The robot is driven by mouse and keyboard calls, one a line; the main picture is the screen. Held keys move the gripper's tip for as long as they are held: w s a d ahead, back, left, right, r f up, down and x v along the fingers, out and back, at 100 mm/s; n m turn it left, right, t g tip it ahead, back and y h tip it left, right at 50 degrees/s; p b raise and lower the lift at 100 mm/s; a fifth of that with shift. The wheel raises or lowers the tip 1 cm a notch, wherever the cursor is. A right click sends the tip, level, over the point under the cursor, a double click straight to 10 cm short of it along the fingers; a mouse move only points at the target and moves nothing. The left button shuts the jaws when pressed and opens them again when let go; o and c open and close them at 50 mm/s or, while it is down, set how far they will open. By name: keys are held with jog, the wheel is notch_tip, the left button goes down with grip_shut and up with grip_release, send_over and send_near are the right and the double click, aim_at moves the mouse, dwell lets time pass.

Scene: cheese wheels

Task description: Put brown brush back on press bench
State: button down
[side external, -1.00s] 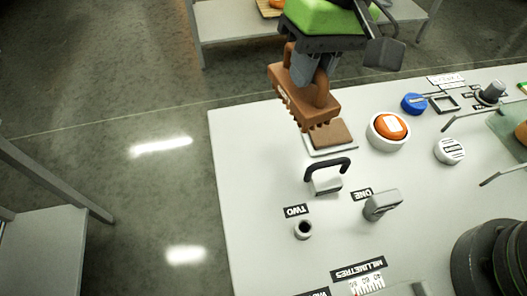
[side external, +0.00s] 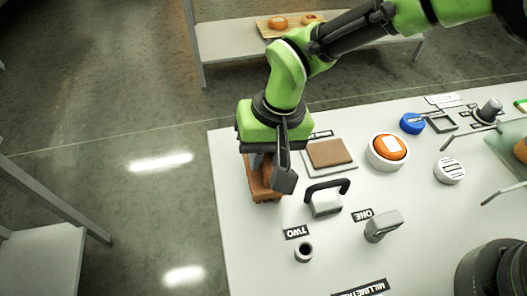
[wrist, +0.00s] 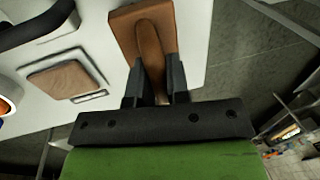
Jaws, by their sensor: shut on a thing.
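The brown brush (side external: 265,188) is at the left edge of the white bench (side external: 237,235), low over its top or touching it; I cannot tell which. My gripper (side external: 264,160) is above the brush, pointing down, and shut on its handle. In the wrist view my gripper's fingers (wrist: 157,92) sit either side of the brown handle, and the brush (wrist: 126,27) extends away from them over the white top. The gripper's body hides part of the brush in the side view.
A brown square on a pale plate (side external: 330,153) lies right of the brush. A black-handled block (side external: 325,200), a grey block (side external: 382,226) and a small cup (side external: 304,252) stand nearer. An orange wheel in a white dish (side external: 388,148) is further right. Floor lies left of the bench.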

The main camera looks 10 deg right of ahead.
jog(key=shift+f, duration=0.15)
jog(key=c, duration=1.1)
grip_release()
jog(key=shift+f, duration=0.1)
jog(key=v, duration=1.2)
jog(key=shift+r, duration=0.25)
